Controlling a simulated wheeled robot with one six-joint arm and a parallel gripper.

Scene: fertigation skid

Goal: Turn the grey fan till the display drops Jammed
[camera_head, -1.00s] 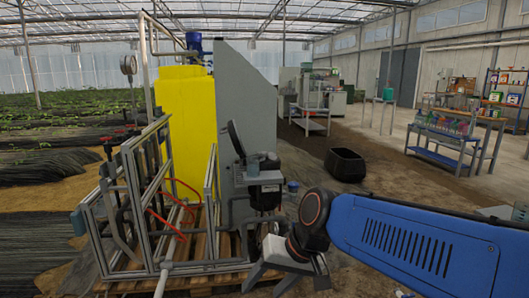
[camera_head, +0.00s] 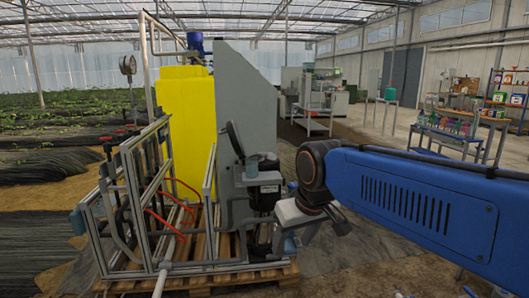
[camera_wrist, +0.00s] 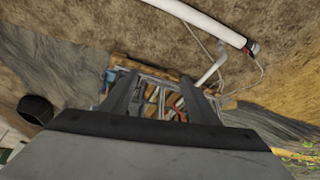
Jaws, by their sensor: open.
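My gripper (camera_head: 284,242) is beside the right end of the skid in the head view, low near the pallet. In the wrist view my gripper (camera_wrist: 160,98) is open, its two dark fingers apart with nothing held between them. Beyond the fingers lie the skid's pipes and pallet, small and blurred. I cannot make out the grey fan in either view. A dark tilted panel (camera_head: 235,138) on the skid may be the display, seen nearly edge-on. Its text is unreadable.
The skid's metal frame (camera_head: 160,180), red hoses and a yellow tank (camera_head: 186,115) stand left of a tall grey cabinet (camera_head: 246,100). A wooden pallet (camera_head: 200,281) lies under them. A black tub (camera_wrist: 37,108) and a white pipe (camera_wrist: 200,19) show in the wrist view.

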